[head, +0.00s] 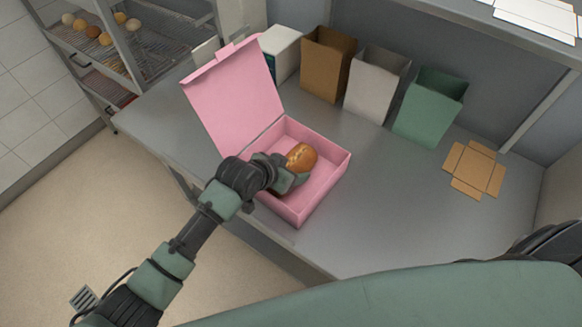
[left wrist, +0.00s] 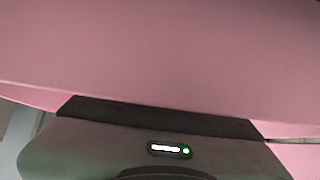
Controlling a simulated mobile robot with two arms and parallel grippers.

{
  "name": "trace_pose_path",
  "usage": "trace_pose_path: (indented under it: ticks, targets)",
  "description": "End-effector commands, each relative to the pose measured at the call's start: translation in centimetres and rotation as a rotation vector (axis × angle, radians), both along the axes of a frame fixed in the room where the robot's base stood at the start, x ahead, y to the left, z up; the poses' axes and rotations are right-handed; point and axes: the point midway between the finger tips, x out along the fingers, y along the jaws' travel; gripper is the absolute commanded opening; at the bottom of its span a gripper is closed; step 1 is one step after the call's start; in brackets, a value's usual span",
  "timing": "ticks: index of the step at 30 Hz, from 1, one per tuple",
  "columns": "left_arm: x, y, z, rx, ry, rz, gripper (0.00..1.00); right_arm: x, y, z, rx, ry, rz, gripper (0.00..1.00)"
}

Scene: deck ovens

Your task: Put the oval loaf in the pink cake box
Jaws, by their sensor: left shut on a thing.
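The pink cake box (head: 324,189) stands on the steel table with its lid raised at the back left. My left gripper (head: 293,170) reaches over the box's front left side and is shut on the oval loaf (head: 302,156). The loaf is golden brown and shows inside the outline of the box; whether it touches the floor of the box I cannot tell. The gripper's fingers are partly hidden by the wrist. In the left wrist view, pink box surface (left wrist: 160,50) fills most of the picture and the loaf does not show. My right gripper is not in view.
Brown (head: 325,65), white (head: 374,85) and green (head: 428,107) open bags stand along the back of the steel table (head: 400,210). A flat cardboard piece (head: 473,170) lies at the right. A rack (head: 150,50) with rolls is at the upper left. The table's front right is clear.

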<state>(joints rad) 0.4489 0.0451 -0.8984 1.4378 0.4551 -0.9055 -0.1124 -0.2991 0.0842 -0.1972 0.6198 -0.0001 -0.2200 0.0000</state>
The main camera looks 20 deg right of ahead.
Motion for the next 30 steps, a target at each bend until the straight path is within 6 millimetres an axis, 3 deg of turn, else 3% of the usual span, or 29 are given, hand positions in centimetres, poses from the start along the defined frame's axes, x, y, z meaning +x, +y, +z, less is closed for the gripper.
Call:
trace_pose_path:
  ticks: [5, 6, 8, 21, 30]
  targets:
    - [0.0, 0.0, -0.2, -0.002, -0.001, 0.000, 0.13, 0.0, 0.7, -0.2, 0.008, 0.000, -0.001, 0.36]
    - [0.0, 0.0, -0.3, 0.000, 0.000, 0.000, 0.68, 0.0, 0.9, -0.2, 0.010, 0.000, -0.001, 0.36]
    - [0.0, 0.0, -0.2, 0.000, 0.000, 0.000, 0.85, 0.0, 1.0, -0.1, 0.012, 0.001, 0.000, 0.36]
    - [-0.2, 0.3, 0.4, 0.000, 0.000, 0.000, 0.85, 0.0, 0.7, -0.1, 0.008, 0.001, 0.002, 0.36]
    - [-2.3, 3.5, 4.2, -0.001, -0.003, -0.001, 0.85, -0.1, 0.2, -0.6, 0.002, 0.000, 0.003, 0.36]
